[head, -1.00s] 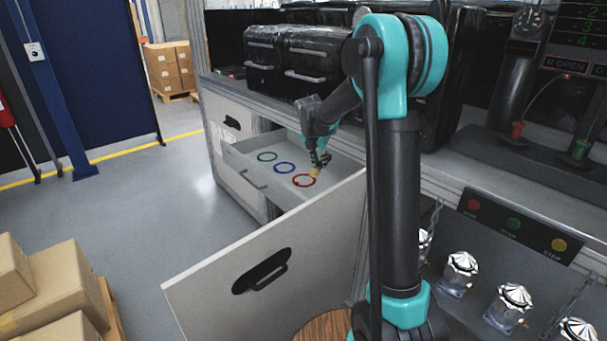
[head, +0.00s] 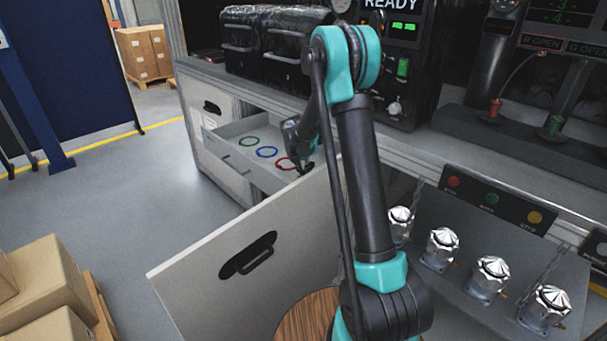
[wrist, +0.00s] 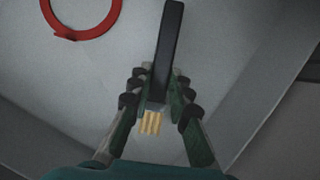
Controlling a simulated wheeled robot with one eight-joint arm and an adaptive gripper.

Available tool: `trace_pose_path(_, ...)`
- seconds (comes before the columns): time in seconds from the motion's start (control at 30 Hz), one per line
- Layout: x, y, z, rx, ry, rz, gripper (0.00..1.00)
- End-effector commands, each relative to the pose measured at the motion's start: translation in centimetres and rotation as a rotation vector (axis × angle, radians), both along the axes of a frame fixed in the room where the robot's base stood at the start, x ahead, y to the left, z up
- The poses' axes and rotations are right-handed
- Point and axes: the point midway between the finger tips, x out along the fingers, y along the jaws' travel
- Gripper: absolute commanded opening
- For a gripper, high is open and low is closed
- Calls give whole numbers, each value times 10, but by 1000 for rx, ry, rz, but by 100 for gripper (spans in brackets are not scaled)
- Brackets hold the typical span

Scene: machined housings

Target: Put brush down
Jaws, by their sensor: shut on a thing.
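The brush (wrist: 170,45), with a black handle and pale yellow bristles, is held in my gripper (wrist: 156,88) in the wrist view. The fingers are shut on it near the bristle end. A red ring mark (wrist: 70,34) lies on the grey surface at upper left, apart from the brush. In the head view my gripper (head: 304,166) is at the right part of an open drawer (head: 222,148), beside the red ring. The brush cannot be made out there. Whether it touches the drawer floor cannot be told.
A large open panel with a black handle (head: 248,255) stands in front. Metal knobbed fixtures (head: 442,246) are on the right. Black cases (head: 290,42) stand on the counter behind.

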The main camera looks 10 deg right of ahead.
Motion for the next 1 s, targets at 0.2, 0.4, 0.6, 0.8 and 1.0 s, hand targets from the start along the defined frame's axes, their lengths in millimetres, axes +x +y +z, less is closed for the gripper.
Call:
trace_pose_path(0.2, 0, 0, -15, 0, 0, 0, 0)
trace_pose_path(0.4, 0, 0, -16, 0, 0, 0, 0)
trace_pose_path(0.6, 0, 0, -17, 0, 0, 0, 33)
trace_pose_path(0.8, 0, 0, -17, 0, 0, 0, 39)
trace_pose_path(1.0, 0, 0, -14, 0, 0, 0, 39)
